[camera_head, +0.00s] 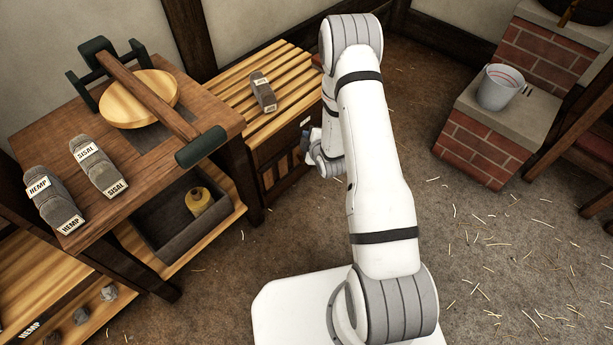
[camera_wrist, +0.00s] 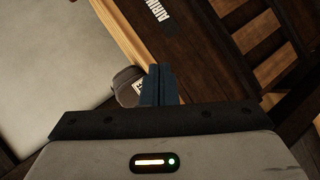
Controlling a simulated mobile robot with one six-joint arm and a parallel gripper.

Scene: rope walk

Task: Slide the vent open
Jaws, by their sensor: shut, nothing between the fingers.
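The vent (camera_head: 283,180) is a slotted dark wooden panel low on the front of the slatted-top cabinet (camera_head: 262,122). In the wrist view the vent (camera_wrist: 262,50) shows at the upper right as dark bars with lighter gaps; I cannot tell how far it is open. A white label (camera_wrist: 154,12), partly cut off and reading "AIRIN", is on the dark wood to its left. My gripper (camera_wrist: 158,68) has its blue fingers shut and empty, left of the vent bars. In the head view my gripper (camera_head: 308,138) is beside the cabinet front, partly hidden by my arm.
A grey bundle (camera_head: 263,92) lies on the cabinet's slats. The workbench (camera_head: 60,130) at left carries hemp and sisal bundles and a long-handled wooden tool. A bucket (camera_head: 500,87) stands on brickwork at right. The straw-strewn floor (camera_head: 480,240) has free room.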

